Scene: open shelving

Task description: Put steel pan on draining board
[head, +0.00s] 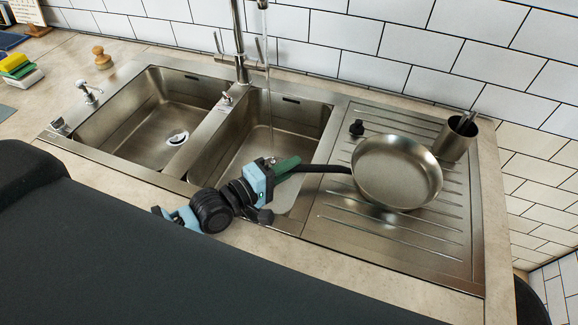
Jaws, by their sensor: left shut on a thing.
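The steel pan (396,173) is over the ridged draining board (390,236) at the right of the sink. Its round body looks roughly level; I cannot tell whether its base touches the board. Its dark handle (325,169) points left across the rim of the right basin. My left gripper (284,170) is shut on the handle's end, above the right basin, and hides that end. My right gripper does not show.
A steel cup (456,137) with utensils stands at the board's back right, close to the pan. A small black knob (357,128) is behind the pan. Water runs from the tall faucet (240,45) into the right basin (262,135). The board's front is clear.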

